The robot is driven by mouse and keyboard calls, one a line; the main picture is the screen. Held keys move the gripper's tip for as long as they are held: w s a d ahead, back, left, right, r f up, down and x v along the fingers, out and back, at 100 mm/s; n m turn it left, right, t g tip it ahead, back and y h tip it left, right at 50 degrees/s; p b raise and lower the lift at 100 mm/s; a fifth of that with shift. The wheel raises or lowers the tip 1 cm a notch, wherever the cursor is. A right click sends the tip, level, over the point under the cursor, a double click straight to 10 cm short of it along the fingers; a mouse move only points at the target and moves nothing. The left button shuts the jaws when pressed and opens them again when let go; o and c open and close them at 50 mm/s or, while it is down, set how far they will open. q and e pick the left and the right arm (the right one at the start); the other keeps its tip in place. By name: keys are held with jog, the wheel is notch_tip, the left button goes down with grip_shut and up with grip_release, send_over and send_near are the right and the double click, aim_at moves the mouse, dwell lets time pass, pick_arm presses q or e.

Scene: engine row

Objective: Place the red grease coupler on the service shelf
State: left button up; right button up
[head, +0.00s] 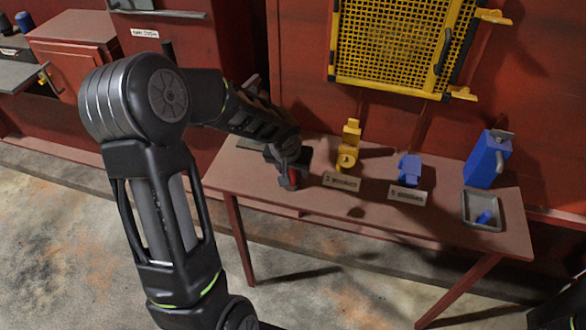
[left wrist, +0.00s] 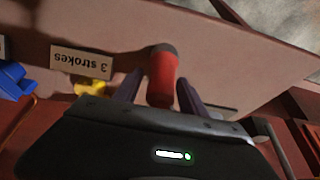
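The red grease coupler (head: 295,174) is on the red-brown table near its left end, partly hidden by my left gripper (head: 289,180) in the head view. In the left wrist view the coupler (left wrist: 162,80) is a red cylinder with a dark grey end. It lies between the two fingers of my left gripper (left wrist: 160,88). A narrow gap shows on its left side, so the fingers look open around it. A grey shelf (head: 22,76) juts out at the far left; no label marks it as the service shelf. My right gripper is not in view.
The table (head: 375,212) also holds a yellow part (head: 347,155), a blue part (head: 410,168), label cards (head: 341,181), a blue can (head: 487,160) and a grey tray (head: 466,206) with a blue piece. A yellow mesh guard (head: 395,45) hangs behind. A red cabinet (head: 72,55) stands left.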

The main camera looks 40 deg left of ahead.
pick_arm(q)
jog(key=shift+r, duration=0.25)
jog(key=v, duration=1.2)
jog(key=shift+d, duration=0.1)
dwell(1.2)
